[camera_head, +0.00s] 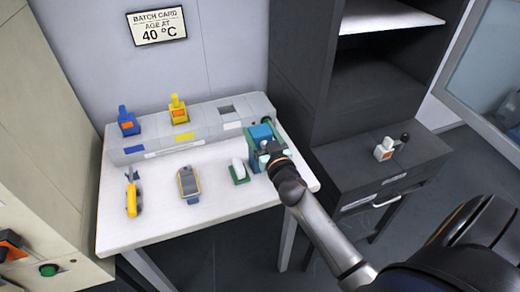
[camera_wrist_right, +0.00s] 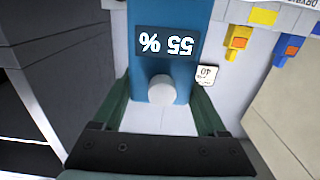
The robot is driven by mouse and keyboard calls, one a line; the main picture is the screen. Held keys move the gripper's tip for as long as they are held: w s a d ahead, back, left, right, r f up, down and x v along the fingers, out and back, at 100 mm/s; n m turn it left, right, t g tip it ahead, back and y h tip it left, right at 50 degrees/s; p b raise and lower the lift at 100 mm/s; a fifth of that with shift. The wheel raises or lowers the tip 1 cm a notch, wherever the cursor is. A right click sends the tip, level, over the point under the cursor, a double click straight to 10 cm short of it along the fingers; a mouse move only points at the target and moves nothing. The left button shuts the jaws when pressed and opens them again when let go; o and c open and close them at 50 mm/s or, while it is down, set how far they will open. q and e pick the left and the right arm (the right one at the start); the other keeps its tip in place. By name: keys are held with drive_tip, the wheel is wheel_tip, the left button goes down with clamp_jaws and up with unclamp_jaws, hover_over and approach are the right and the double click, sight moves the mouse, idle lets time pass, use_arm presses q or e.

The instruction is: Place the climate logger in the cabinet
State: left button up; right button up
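A blue device with a dark "55 %" display, which looks like the climate logger (camera_head: 261,133), stands at the right end of the white table. In the right wrist view the logger (camera_wrist_right: 168,14) fills the top middle, its text upside down, with a round white knob below. My right gripper (camera_head: 273,155) is right in front of it. Its fingers (camera_wrist_right: 161,100) are apart on either side of the logger's near end; I see no clear grip. The dark cabinet (camera_head: 315,75) stands to the right, with open shelves. My left gripper is not in view.
A grey rack (camera_head: 200,142) at the table's back holds a blue device (camera_head: 128,122) and a yellow device (camera_head: 179,110). A yellow tool (camera_head: 131,200), a grey handheld device (camera_head: 188,183) and a white item on a green base (camera_head: 238,171) lie in front. A small white device (camera_head: 384,149) stands on the cabinet's lower ledge.

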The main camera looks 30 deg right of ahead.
clamp_jaws()
idle(0.4)
